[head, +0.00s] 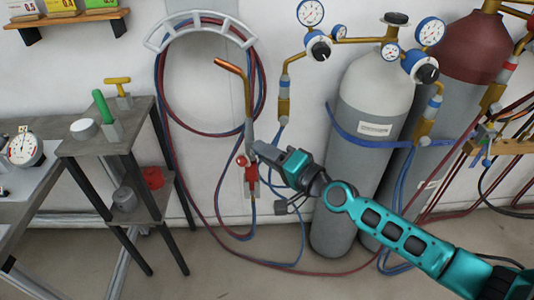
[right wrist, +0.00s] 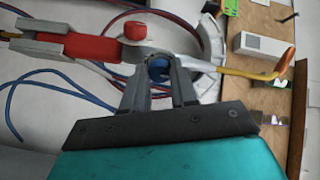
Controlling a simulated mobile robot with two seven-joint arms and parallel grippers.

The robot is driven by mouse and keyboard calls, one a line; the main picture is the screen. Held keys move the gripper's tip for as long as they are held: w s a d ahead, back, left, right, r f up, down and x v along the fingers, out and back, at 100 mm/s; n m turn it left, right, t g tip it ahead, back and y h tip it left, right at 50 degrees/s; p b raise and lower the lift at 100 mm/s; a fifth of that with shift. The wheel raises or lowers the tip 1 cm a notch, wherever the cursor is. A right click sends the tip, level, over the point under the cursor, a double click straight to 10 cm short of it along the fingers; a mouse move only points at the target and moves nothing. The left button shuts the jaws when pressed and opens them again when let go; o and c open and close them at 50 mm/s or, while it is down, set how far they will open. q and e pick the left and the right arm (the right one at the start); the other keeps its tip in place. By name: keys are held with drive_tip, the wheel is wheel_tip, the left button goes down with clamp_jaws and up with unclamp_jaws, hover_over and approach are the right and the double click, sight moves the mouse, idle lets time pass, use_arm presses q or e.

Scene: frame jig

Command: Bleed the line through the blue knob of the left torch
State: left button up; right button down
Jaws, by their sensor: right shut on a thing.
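The left torch hangs upright on the wall in the head view, with its copper nozzle (head: 230,66) at the top and red handle (head: 251,178) below. Its red knob (head: 241,160) sticks out to the left. My right gripper (head: 257,148) reaches it from the right and hides the blue knob in the head view. In the right wrist view the blue knob (right wrist: 158,68) sits between the fingertips of my right gripper (right wrist: 161,64), which is shut on it. The red knob (right wrist: 135,30) is beside the fingers there, apart from them. My left gripper is in neither view.
A grey gas cylinder (head: 338,212) and a red-topped one (head: 465,48) stand behind my right arm. Red and blue hoses (head: 163,135) loop around the torch. A grey shelf stand (head: 135,140) is at the left. Bare floor lies in front.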

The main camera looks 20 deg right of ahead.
drive_tip(key=c, duration=0.9)
unclamp_jaws()
drive_tip(key=b+v, duration=0.2)
drive_tip(key=v, duration=1.1)
drive_tip(key=shift+b, duration=0.3)
